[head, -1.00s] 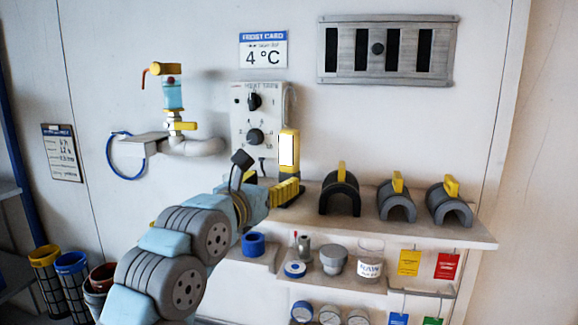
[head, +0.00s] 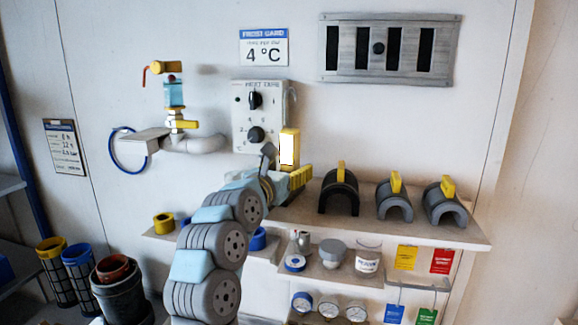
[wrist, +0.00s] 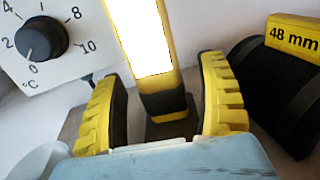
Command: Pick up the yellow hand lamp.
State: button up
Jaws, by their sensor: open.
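The yellow hand lamp (head: 290,149) stands upright on the shelf below the dial panel, with a bright white panel on its front. In the wrist view the lamp (wrist: 147,45) rises between my two yellow ribbed fingers, its dark base low between them. My gripper (wrist: 165,105) is open, with a finger on each side of the lamp and a visible gap to each. In the head view my gripper (head: 300,176) is at the lamp's lower part, and my arm hides some of the lamp's base.
The control panel (head: 257,118) with two dials is on the wall just left of the lamp. A black saddle with a yellow handle (head: 339,190) stands close on the right, marked 48 mm in the wrist view. Two grey saddles (head: 395,198) stand further right on the shelf (head: 440,234).

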jog(key=shift+w, duration=0.1)
grip_shut()
jog(key=shift+d+r, duration=0.1)
dwell(0.5)
